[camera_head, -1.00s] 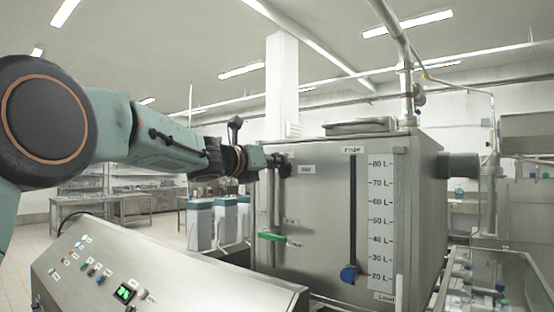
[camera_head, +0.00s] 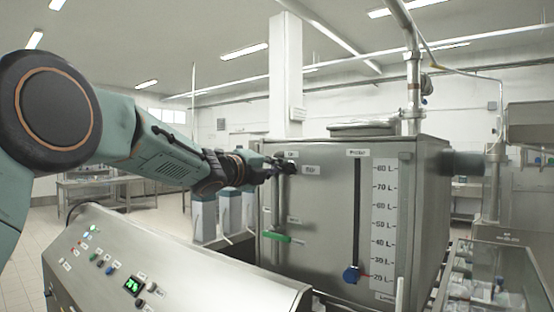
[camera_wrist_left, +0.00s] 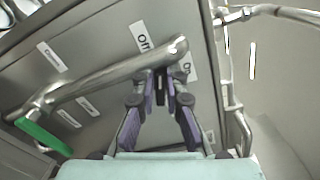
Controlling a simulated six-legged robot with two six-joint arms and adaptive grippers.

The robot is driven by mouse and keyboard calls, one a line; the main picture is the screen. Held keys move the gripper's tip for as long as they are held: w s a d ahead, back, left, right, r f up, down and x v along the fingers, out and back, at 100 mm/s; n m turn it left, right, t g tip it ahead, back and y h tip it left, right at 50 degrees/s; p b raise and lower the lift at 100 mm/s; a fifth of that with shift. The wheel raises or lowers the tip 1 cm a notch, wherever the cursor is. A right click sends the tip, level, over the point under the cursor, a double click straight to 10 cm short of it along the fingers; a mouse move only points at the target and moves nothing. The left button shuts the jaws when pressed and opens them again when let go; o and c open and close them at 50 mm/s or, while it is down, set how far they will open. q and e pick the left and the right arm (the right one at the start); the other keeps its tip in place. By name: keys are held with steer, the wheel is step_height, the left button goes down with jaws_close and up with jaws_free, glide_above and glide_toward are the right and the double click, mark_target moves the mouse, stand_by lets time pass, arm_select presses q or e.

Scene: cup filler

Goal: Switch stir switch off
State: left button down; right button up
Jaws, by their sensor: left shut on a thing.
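My left gripper (camera_head: 284,167) reaches in from the left to the upper left of the steel tank's front (camera_head: 330,220). It is just left of the "Stir" label (camera_head: 311,169). In the left wrist view my gripper (camera_wrist_left: 160,88) has purple fingers closed together beside the "Off" label (camera_wrist_left: 141,37) and the "On" label (camera_wrist_left: 187,65). The fingers hide most of what they hold, which is at the stir switch's place. A steel pipe (camera_wrist_left: 110,74) crosses right by the fingertips. My right gripper is in neither view.
A green-handled valve (camera_head: 277,238) sits lower on the tank; its green handle shows in the wrist view (camera_wrist_left: 42,135). A control panel (camera_head: 160,265) with buttons stands in front. A slider with a blue knob (camera_head: 351,274) runs beside a litre scale (camera_head: 384,225).

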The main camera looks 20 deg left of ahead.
arm_select(q)
steer(key=shift+f+n+p, duration=0.15)
steer(key=shift+n+p, duration=0.85)
steer(key=shift+n, duration=0.9)
steer(key=c, duration=1.4)
jaws_free()
steer(key=shift+w+f, duration=0.1)
steer(key=shift+f, duration=0.05)
steer(key=v, duration=1.2)
